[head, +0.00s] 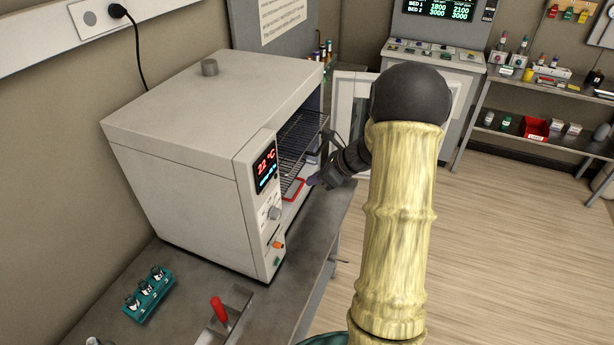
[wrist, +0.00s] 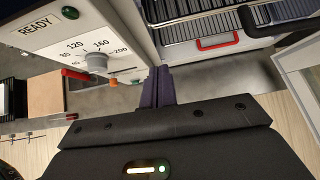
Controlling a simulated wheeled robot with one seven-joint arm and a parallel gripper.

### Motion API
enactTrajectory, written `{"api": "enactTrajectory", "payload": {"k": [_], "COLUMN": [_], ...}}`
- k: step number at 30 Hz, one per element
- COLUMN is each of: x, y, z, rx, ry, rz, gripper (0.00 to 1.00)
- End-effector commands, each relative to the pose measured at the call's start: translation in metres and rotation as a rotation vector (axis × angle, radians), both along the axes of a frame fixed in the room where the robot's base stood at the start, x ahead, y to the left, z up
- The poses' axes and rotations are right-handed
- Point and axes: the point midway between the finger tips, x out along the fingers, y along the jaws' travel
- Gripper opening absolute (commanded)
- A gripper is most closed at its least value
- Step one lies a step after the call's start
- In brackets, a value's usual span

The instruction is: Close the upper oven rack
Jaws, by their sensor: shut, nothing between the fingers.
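The white oven (head: 190,110) stands on a bench with its front open. Its upper wire rack (head: 303,132) sticks out a little past the front opening; a dark handle (wrist: 246,19) shows at its edge in the wrist view. A red handle (head: 293,190) sits lower down, and it also shows in the wrist view (wrist: 217,42). My gripper (head: 313,181) is just outside the opening, low in front of the racks and touching none that I can see. Its purple fingers (wrist: 158,86) are together and empty, beside the control panel. My arm hides part of the door.
The oven door (head: 350,95) stands open on the right, close to my wrist. The control panel (head: 266,190) with its dial (wrist: 95,62) borders the opening on the left. A teal rack (head: 149,294) and a tray with a red-handled item (head: 219,309) lie on the bench.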

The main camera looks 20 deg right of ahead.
Motion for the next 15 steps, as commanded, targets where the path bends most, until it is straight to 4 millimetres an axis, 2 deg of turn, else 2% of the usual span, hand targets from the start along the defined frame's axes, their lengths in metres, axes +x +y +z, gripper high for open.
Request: {"api": "enactTrajectory", "payload": {"k": [9,15], "x": [-0.033,-0.049], "y": [-0.033,-0.05], "z": [0.046,0.066], "rx": [-0.004,-0.001], "ry": [-0.006,-0.003], "rz": [-0.003,-0.01], "gripper": [0.0,0.0]}}
